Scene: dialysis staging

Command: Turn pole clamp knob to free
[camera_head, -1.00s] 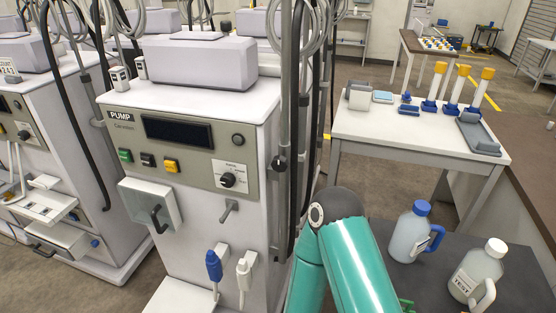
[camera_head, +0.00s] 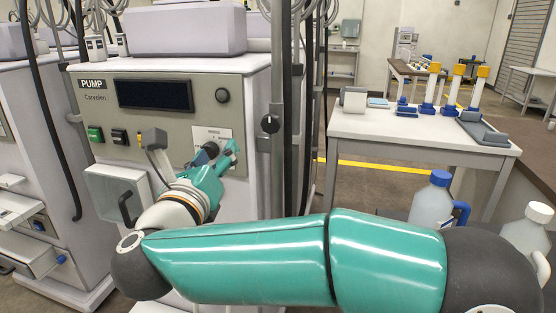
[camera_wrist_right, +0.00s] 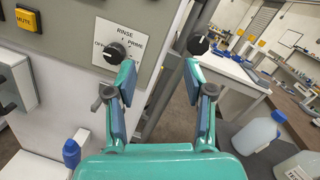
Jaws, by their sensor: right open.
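The pole clamp knob (camera_head: 270,124) is round and black with a white mark, on a grey clamp on the vertical pole right of the pump machine. It also shows in the right wrist view (camera_wrist_right: 198,45), just above the right-hand fingertip. My right gripper (camera_head: 220,156) is in front of the machine's panel, left of and lower than the knob in the head view. In the right wrist view its two fingers (camera_wrist_right: 160,73) are spread with nothing between them. I see no contact with the knob. My left gripper is out of view.
A black rinse/prime dial (camera_wrist_right: 116,53) on the panel is close to the left-hand fingertip. Dark hoses hang by the pole. A white table (camera_head: 420,133) stands to the right; jugs (camera_head: 432,200) with blue and white caps are at lower right.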

